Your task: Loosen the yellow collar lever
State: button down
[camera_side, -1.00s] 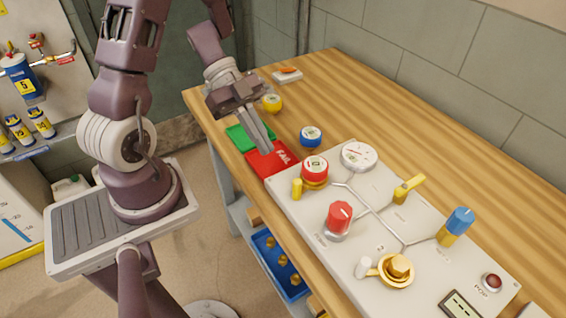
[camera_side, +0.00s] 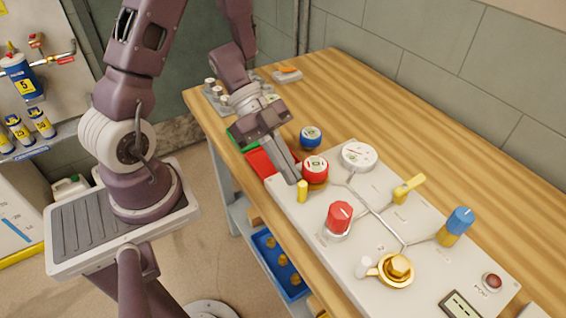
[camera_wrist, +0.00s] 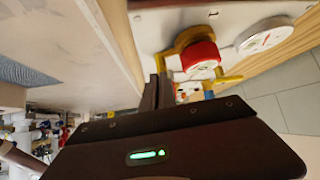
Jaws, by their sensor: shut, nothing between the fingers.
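In the wrist view the yellow collar (camera_wrist: 187,39) curves around the red cap (camera_wrist: 201,56). My gripper (camera_side: 294,181) is shut and empty, pointing down at the panel. Its fingertips are right against or just left of the lever; I cannot tell whether they touch. In the wrist view the shut fingers (camera_wrist: 159,82) lie close to the collar's edge. Part of the collar is hidden.
A red tray (camera_side: 262,163) lies under my gripper. The table's back right is clear.

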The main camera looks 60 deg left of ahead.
jog(key=shift+s+d, duration=0.1)
jog(key=shift+d, duration=0.25)
